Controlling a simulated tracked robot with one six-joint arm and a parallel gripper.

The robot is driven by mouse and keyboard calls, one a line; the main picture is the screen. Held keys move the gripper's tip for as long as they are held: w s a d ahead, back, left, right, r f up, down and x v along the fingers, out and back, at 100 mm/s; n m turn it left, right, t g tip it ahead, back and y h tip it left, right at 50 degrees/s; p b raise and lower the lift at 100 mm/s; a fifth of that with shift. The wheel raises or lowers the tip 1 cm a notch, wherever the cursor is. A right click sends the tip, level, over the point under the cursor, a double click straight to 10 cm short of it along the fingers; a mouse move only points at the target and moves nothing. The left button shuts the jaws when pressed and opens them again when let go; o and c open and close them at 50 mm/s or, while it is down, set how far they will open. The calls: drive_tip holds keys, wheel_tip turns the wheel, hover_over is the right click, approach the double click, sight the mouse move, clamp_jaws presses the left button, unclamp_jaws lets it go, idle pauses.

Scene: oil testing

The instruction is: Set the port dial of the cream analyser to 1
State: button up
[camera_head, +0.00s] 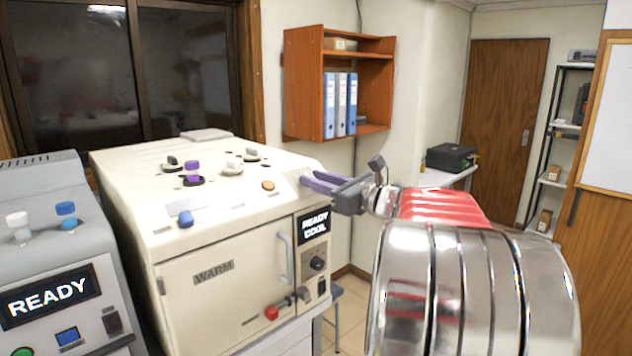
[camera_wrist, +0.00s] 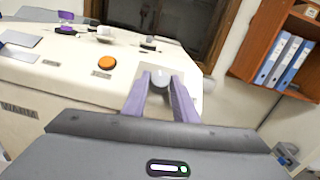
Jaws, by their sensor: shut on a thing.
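The cream analyser (camera_head: 215,245) stands left of centre in the head view, its door marked WARM and its small display (camera_head: 314,225) reading READY COOL. My gripper (camera_head: 312,179) is at the right end of its top. In the wrist view my gripper's purple fingers (camera_wrist: 161,88) are shut on a small pale grey knob (camera_wrist: 160,75) on a light plate, apparently the port dial. The fingers hide its sides, and I cannot read a number or its setting. In the head view the fingers hide the knob.
An orange button (camera_head: 268,185), several small knobs and a purple-capped vial (camera_head: 192,170) sit on the analyser's top. A grey machine (camera_head: 60,255) reading READY stands at the left. A black dial (camera_head: 317,264) and door handle (camera_head: 286,258) are on the front. A wall shelf (camera_head: 303,90) hangs behind.

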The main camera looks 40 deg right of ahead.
drive_tip(key=shift+w+d+n+g+y, duration=0.15)
drive_tip(key=shift+n+g+y, duration=0.5)
drive_tip(key=shift+n+y, duration=0.7)
drive_tip(key=shift+d+n+g+y, duration=0.3)
drive_tip(key=shift+n+g+y, duration=0.3)
drive_tip(key=shift+n+y, duration=0.75)
drive_tip(key=shift+w+d+n+g+y, duration=0.15)
drive_tip(key=shift+n+g+y, duration=0.7)
drive_tip(key=shift+n, duration=0.85)
drive_tip(key=shift+r+y, duration=0.1)
drive_tip(key=shift+y, duration=0.15)
drive_tip(key=o, duration=1)
drive_tip(key=shift+o, duration=0.2)
drive_tip(key=shift+s, duration=0.15)
drive_tip(key=v, duration=1.3)
drive_tip(key=shift+s+d, duration=0.15)
drive_tip(key=shift+s, duration=0.15)
